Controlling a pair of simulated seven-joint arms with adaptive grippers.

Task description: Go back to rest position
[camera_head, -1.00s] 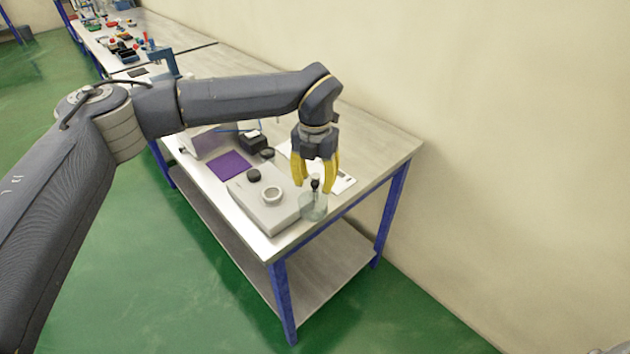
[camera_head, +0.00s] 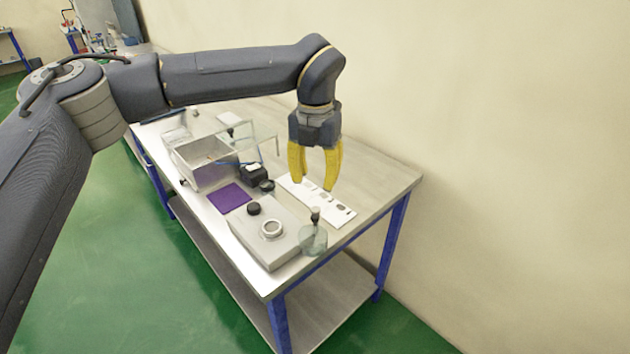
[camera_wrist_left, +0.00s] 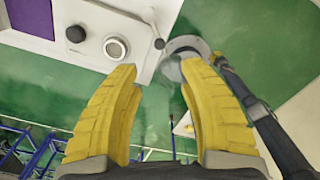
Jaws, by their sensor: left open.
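My left gripper (camera_head: 315,167) is open and empty, with yellow fingers pointing down above the table. Below it a clear round glass vessel (camera_head: 313,241) with a dark-topped stem stands by the table's near edge. In the left wrist view the glass vessel (camera_wrist_left: 186,50) shows just beyond the fingertips, and my open left gripper (camera_wrist_left: 160,78) does not touch it. A light grey box device (camera_head: 276,247) with a round ring and a black knob stands left of the vessel.
A purple mat (camera_head: 229,198), an open-topped metal box (camera_head: 200,168) with a clear lid, and a small black device (camera_head: 252,173) stand on the table (camera_head: 385,185). A white strip with dark patches (camera_head: 330,207) lies behind the vessel. The table's right end is bare.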

